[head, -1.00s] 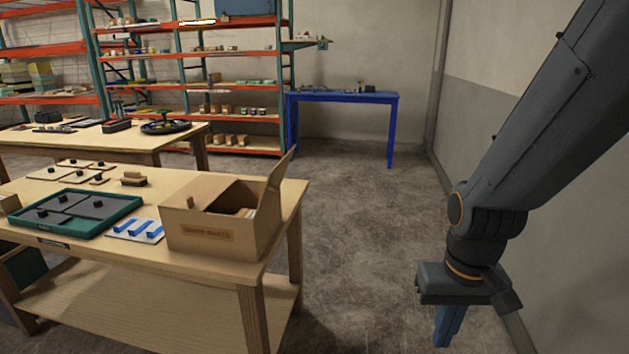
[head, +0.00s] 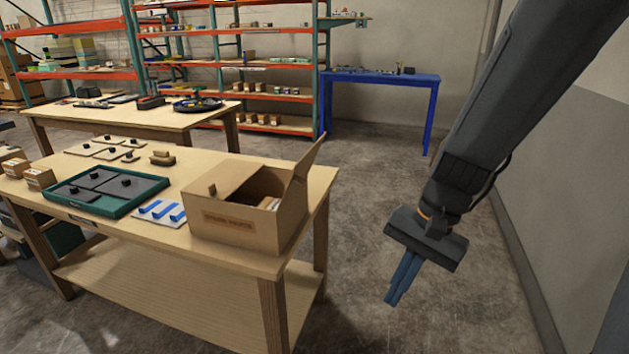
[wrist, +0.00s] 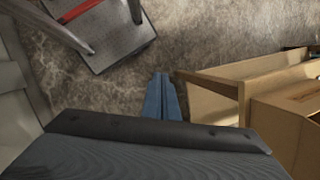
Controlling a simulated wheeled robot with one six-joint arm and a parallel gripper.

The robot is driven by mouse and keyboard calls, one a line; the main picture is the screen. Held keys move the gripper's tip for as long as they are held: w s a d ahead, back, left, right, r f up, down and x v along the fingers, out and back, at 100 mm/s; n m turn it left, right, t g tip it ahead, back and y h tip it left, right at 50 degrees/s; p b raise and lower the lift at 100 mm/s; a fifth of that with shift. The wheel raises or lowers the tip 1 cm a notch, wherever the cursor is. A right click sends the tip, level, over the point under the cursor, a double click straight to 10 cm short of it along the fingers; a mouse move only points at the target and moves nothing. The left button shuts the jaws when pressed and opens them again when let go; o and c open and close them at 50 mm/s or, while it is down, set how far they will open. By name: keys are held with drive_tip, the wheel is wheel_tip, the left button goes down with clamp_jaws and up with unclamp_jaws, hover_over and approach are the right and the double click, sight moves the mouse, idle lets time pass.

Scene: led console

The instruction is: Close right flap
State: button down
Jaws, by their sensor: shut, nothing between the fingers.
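A cardboard box (head: 230,228) sits near the right end of the wooden table. Its right flap (head: 304,172) stands up, leaning outward to the right. Another flap lies partly over the opening, and some contents show inside. My gripper (head: 396,296) has its blue fingers shut and empty, pointing down over the floor to the right of the table, apart from the box. In the wrist view the shut fingers (wrist: 161,98) show at the centre, and the box (wrist: 285,130) is at the right edge, partly cut off.
The table (head: 150,262) also holds a green tray (head: 68,198) with dark panels and a white plate with blue strips (head: 158,212). A blue table (head: 380,79) stands at the back. A grey wall is at the right. Floor is free between table and wall.

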drive_tip(key=w+a+r+m+t+y+p, duration=0.1)
drive_tip(key=w+r+m+t+y, duration=0.2)
drive_tip(key=w+r+m+y, duration=0.45)
drive_tip(key=w+r+m+t+y, duration=0.25)
drive_tip(key=w+r+m, duration=0.35)
drive_tip(key=w, duration=0.4)
drive_tip(key=r+p+x, duration=0.1)
drive_tip(key=p+x, duration=0.3)
drive_tip(key=x, duration=0.9)
drive_tip(key=shift+a+r+m+h, duration=0.2)
drive_tip(key=shift+m+h, duration=0.15)
drive_tip(key=shift+h, duration=0.05)
drive_tip(key=shift+w+r, duration=0.15)
drive_tip(key=shift+w, duration=0.1)
